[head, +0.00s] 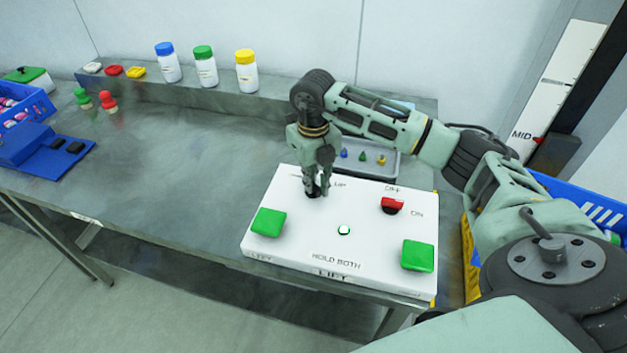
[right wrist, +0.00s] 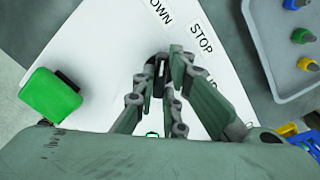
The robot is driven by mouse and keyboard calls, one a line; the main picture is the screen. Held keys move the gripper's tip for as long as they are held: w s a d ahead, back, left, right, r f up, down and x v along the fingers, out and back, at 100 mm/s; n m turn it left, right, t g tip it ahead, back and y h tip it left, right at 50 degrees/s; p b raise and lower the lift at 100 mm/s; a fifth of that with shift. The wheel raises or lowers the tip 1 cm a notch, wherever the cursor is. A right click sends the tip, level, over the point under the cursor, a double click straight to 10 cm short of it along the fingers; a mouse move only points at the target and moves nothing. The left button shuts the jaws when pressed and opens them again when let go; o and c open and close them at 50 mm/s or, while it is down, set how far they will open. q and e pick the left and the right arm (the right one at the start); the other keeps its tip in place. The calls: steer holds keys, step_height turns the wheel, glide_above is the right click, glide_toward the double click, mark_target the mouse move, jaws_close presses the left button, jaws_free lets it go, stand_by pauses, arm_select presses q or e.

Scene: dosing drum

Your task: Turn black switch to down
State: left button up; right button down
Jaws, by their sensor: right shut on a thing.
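The white control box (head: 300,234) stands at the front right of the table. The black switch (right wrist: 158,78) is on its upper left part, with the labels DOWN, STOP and UP around it. My right gripper (head: 318,190) points down over that part of the box; it also shows in the right wrist view (right wrist: 163,92). Its fingers are shut on the black switch, which they hide almost fully in the head view. I cannot read the switch's exact position. My left gripper is not in view.
The box also bears a red switch (head: 392,205), a green button at left (head: 268,222), a green button at right (head: 417,256) and a small light (head: 344,230). A grey tray (head: 392,165) with small coloured pieces lies behind. The table's left middle is clear.

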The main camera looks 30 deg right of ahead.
mark_target(314, 184)
steer(key=c, duration=1.8)
jaws_free()
steer(key=shift+r, duration=0.15)
step_height(314, 184, up, 12)
steer(key=shift+f, duration=0.2)
